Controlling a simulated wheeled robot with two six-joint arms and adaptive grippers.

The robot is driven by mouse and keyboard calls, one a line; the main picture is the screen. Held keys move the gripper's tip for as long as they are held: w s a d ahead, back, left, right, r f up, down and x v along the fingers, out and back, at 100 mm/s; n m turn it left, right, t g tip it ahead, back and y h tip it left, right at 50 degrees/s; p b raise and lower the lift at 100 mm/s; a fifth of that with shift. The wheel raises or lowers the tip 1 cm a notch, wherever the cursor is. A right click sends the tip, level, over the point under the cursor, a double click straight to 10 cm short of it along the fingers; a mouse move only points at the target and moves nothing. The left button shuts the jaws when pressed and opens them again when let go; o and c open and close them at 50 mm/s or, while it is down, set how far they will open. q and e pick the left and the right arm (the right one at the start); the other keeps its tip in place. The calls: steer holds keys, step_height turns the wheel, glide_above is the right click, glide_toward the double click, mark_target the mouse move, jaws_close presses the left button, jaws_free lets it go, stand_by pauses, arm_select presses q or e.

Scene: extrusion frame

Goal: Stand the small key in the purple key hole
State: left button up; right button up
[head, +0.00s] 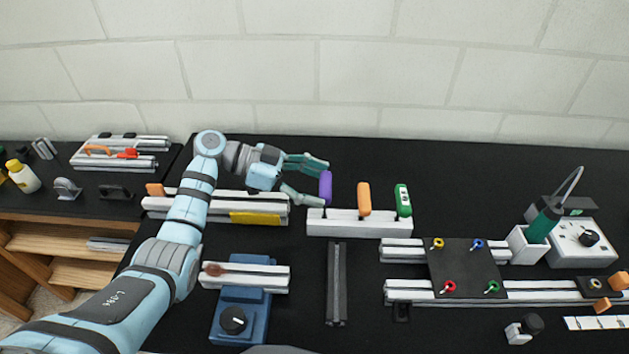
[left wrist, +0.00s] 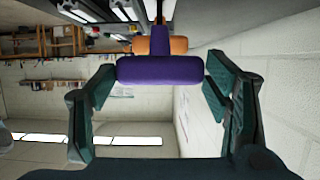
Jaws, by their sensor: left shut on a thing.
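The small key has a purple handle (head: 326,187) and stands about upright at the left end of a white key block (head: 358,229). My left gripper (head: 318,180) is shut on the purple handle from the left. In the left wrist view the purple handle (left wrist: 160,70) lies across between the two green fingers. A thin shaft runs down from the handle to the block's top. I cannot tell whether its tip is in the hole or just over it; the purple key hole itself is hidden. My right gripper is not in view.
An orange-handled key (head: 364,198) and a green-handled tool (head: 403,200) stand close by in the same block. A dark rail (head: 337,284) lies in front of it. A black plate with coloured knobs (head: 465,267) sits to the right. The table behind the block is clear.

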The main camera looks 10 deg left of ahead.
arm_select(q)
steer(key=shift+f+b, duration=0.65)
steer(key=shift+f, duration=0.95)
steer(key=o, duration=1.4)
